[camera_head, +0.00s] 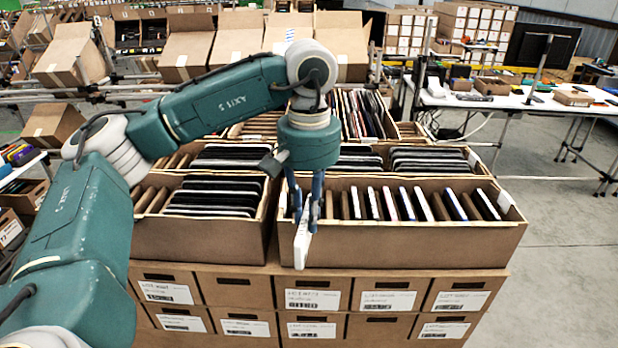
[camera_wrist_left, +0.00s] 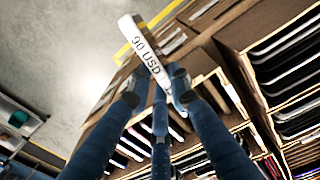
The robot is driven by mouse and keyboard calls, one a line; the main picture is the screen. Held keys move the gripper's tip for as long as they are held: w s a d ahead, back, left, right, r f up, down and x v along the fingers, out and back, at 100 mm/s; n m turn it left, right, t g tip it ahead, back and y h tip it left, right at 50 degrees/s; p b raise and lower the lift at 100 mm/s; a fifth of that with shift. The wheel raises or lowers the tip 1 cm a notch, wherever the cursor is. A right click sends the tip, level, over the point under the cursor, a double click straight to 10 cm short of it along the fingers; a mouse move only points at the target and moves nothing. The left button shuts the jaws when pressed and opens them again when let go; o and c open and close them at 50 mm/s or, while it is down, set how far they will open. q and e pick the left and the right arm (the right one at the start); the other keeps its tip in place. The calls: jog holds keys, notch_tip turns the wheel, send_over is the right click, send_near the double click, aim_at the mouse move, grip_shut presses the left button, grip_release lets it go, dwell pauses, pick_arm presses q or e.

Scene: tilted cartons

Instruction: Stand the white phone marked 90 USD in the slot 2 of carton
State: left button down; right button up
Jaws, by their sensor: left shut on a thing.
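My left gripper (camera_head: 309,205) is shut on the white phone (camera_head: 301,250), which hangs upright with a slight tilt at the front left wall of the front right carton (camera_head: 410,243). In the left wrist view the phone's edge (camera_wrist_left: 150,58) reads "90 USD" and sits between the blue fingers (camera_wrist_left: 160,95). The carton holds a row of phones and brown dividers (camera_head: 420,205), leaning to one side. Slot numbers cannot be read, and the arm hides part of the carton's left end. My right gripper is not in view.
The front left carton (camera_head: 200,238) holds a row of dark phones, close beside. More filled cartons (camera_head: 430,158) stand behind. Labelled closed boxes (camera_head: 315,300) are stacked below. A white table (camera_head: 520,100) stands at the right, with open floor in front of it.

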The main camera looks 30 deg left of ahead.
pick_arm(q)
jog(key=s+d+f+m, duration=0.1)
jog(key=s+d+f, duration=0.2)
jog(key=s+f, duration=0.2)
jog(key=s+d+f+m, duration=0.2)
jog(key=s+d+f, duration=0.2)
jog(key=f, duration=0.8)
jog(key=s+d+f+m, duration=0.1)
jog(key=s+d+f, duration=0.2)
jog(key=s+f, duration=0.3)
notch_tip(320, 180, down, 3)
jog(key=shift+d+m, duration=0.2)
jog(key=shift+m, duration=0.2)
